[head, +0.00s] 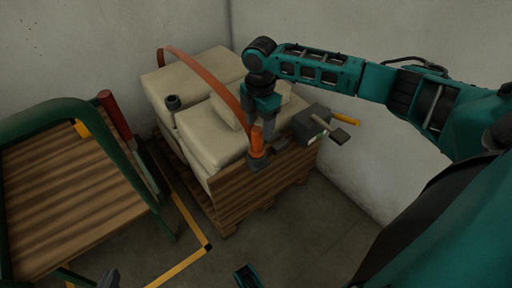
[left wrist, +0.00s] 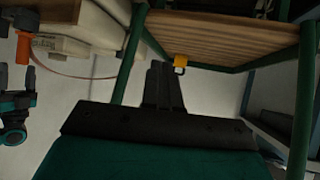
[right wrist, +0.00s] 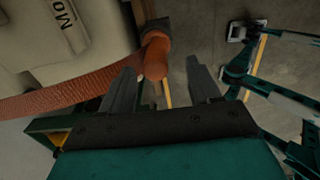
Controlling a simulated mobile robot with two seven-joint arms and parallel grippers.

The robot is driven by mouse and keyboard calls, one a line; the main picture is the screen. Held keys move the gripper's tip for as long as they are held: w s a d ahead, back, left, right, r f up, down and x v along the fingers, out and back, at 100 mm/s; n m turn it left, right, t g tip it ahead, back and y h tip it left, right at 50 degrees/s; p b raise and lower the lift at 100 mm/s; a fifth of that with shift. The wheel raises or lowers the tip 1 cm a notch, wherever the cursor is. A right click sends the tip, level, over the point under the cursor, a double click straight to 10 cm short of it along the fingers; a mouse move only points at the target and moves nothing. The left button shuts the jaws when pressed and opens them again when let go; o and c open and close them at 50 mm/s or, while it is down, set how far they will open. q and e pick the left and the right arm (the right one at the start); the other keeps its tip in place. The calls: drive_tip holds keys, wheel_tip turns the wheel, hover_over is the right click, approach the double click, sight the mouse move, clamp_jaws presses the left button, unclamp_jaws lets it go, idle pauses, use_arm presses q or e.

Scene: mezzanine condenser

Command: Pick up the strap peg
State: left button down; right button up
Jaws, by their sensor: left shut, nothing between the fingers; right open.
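The strap peg (head: 257,140) is a short orange cylinder above a dark socket (head: 257,161) at the near corner of the loaded pallet. An orange strap (head: 215,82) arches from it over the sacks. My right gripper (head: 262,120) points down just above the peg. In the right wrist view the open fingers (right wrist: 160,64) lie on either side of the peg (right wrist: 153,58); I cannot tell whether they touch it.
Beige sacks (head: 215,135) fill the pallet. A slatted wooden platform with green rails (head: 65,205) stands at left. The floor in front of the pallet is mostly clear.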

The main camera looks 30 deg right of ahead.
sight(257, 137)
drive_tip(key=shift+f, duration=0.6)
drive_tip(key=f+b, duration=0.2)
drive_tip(key=f, duration=0.2)
drive_tip(key=shift+w+a+f+b, duration=0.1)
drive_tip(key=shift+w+f+b, duration=0.2)
drive_tip(key=shift+b, duration=0.1)
drive_tip(key=shift+f, duration=0.15)
use_arm(q)
drive_tip(key=shift+w+d+f, duration=0.2)
drive_tip(key=shift+d+f, duration=0.2)
drive_tip(key=shift+f, duration=0.1)
use_arm(e)
clamp_jaws()
